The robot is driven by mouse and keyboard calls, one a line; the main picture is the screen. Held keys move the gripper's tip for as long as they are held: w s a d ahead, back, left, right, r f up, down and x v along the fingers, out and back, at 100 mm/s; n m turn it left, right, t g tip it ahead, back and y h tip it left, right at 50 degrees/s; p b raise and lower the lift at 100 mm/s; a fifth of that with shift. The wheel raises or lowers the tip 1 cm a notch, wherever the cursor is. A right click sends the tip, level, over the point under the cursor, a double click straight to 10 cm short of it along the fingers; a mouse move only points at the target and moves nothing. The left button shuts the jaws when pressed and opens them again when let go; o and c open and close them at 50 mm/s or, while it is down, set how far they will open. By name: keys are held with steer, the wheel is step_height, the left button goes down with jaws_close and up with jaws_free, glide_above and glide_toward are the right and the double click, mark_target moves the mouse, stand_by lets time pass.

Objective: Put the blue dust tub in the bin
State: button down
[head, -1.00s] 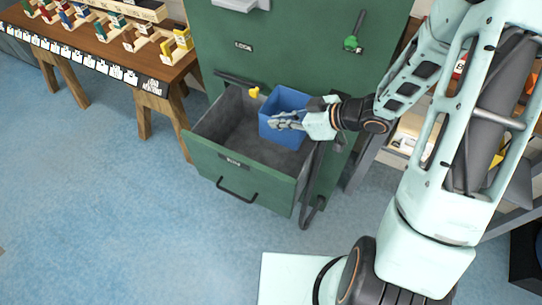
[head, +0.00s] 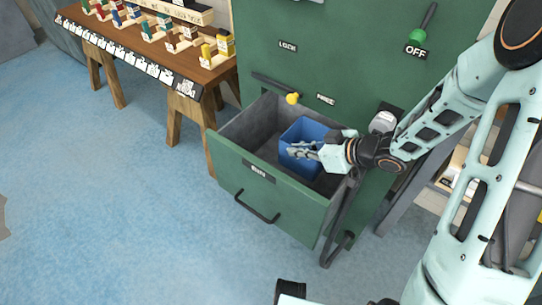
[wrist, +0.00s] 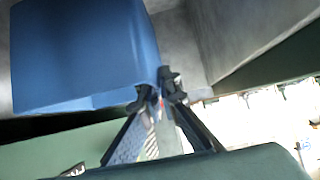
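The blue dust tub (head: 297,132) is inside the open green drawer (head: 262,190), toward its right side. Its upper part shows, and the drawer front hides its base. My gripper (head: 298,149) reaches in from the right at the tub's rim. In the wrist view the tub (wrist: 85,50) fills the upper left, and my fingertips (wrist: 157,92) close on the edge of its wall. I cannot tell whether the tub touches the drawer floor. The drawer's label is too small to read.
A wooden table (head: 150,50) with small coloured items stands at left. The blue floor in front is clear.

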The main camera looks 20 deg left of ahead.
steer(key=w+a+b, duration=0.2)
steer(key=w+a, duration=0.3)
steer(key=a, duration=0.7)
step_height(320, 180, down, 7)
steer(key=b, duration=0.4)
steer(key=shift+w+d, duration=0.1)
